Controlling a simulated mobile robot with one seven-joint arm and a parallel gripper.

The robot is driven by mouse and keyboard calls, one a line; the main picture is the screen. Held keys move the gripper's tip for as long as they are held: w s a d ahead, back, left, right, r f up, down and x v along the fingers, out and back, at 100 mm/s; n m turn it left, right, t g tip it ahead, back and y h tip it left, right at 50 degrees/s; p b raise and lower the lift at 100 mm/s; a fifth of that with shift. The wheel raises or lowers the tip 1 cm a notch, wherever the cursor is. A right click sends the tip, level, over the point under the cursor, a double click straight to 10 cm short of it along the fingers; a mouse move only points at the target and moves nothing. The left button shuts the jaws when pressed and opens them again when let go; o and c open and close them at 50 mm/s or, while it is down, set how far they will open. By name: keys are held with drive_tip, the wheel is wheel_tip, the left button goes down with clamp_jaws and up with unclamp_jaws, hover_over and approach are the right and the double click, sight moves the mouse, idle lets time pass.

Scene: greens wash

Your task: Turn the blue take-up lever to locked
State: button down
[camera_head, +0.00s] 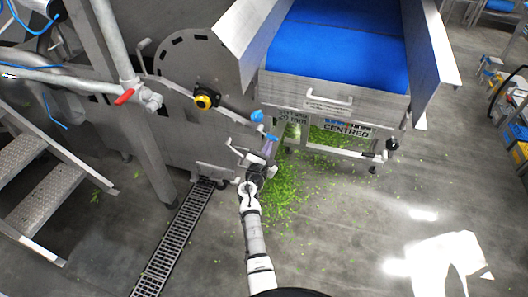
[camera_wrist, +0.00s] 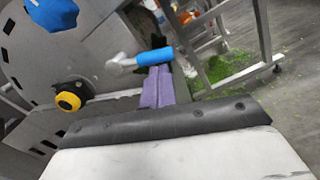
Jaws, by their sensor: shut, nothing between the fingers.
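A lever with a blue cylindrical grip (camera_wrist: 155,56) on a pale arm shows in the wrist view, just past my fingertips. In the head view a small blue grip (camera_head: 271,137) shows at the tip of my gripper (camera_head: 268,147). My gripper's purple fingers (camera_wrist: 159,76) are together with nothing between them. Their tips are at or very near the underside of the blue grip; I cannot tell whether they touch. A second blue part (camera_head: 257,115) is just above and left in the head view. No locked marking is readable.
A yellow and black knob (camera_head: 205,100) is on the grey machine panel left of the levers. A blue conveyor belt (camera_head: 340,45) with metal side walls stands above. Green scraps (camera_head: 285,195) lie on the floor. A drain grate (camera_head: 172,240) and metal steps (camera_head: 45,195) are at left.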

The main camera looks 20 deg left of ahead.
drive_tip(key=shift+w+d+r+p, duration=0.1)
drive_tip(key=shift+d+r+p, duration=0.3)
drive_tip(key=shift+r, duration=0.3)
drive_tip(key=shift+d+r, duration=0.1)
idle(0.4)
